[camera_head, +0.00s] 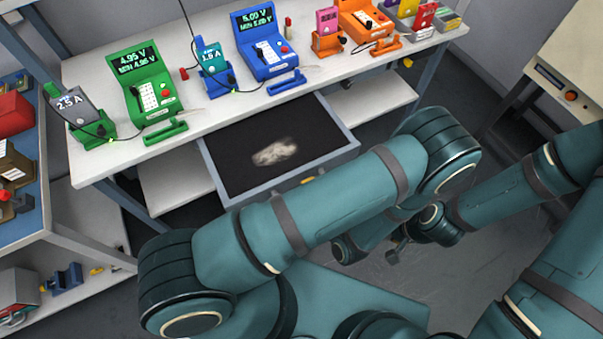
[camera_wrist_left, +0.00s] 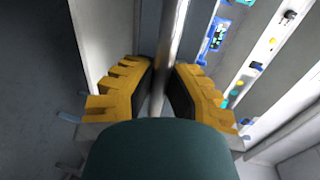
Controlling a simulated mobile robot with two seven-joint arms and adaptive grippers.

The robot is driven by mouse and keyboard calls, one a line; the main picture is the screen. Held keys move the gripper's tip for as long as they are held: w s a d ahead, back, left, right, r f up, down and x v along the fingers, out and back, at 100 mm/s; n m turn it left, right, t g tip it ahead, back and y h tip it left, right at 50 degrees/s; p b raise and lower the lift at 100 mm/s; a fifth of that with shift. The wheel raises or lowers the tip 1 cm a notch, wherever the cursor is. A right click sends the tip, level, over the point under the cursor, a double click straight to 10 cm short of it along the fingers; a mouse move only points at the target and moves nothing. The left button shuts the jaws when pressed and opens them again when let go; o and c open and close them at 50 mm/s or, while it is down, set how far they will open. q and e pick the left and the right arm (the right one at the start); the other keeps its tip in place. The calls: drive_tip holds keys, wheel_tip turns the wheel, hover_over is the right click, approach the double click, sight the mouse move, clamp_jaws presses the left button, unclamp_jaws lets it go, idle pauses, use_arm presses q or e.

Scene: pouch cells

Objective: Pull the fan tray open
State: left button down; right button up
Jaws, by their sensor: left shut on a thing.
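The fan tray (camera_head: 211,172) is a grey-rimmed drawer under the white workbench. In the head view it stands pulled out, showing a dark inside with a pale patch on it. My left gripper (camera_wrist_left: 165,85) has yellow fingers, shut on a metal bar, the tray handle (camera_wrist_left: 168,45), which runs between them in the left wrist view. In the head view my left arm hides most of that gripper and the handle; a small yellow bit shows at the tray front. My right gripper (camera_head: 393,254) is small and dark, apart from the tray; its fingers are unclear.
The workbench (camera_head: 215,113) carries green, blue and orange meters and smaller devices. White lower shelves (camera_head: 372,103) flank the tray. A shelf unit with coloured parts stands at left, a beige cabinet (camera_head: 567,60) at right. Open grey floor lies before the bench.

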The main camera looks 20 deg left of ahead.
use_arm(q)
drive_tip(key=shift+s+d, duration=0.25)
drive_tip(key=shift+s, duration=0.05)
drive_tip(key=c, duration=0.9)
unclamp_jaws()
drive_tip(key=shift+c, duration=0.2)
drive_tip(key=shift+r, duration=0.1)
wheel_tip(320, 180, up, 10)
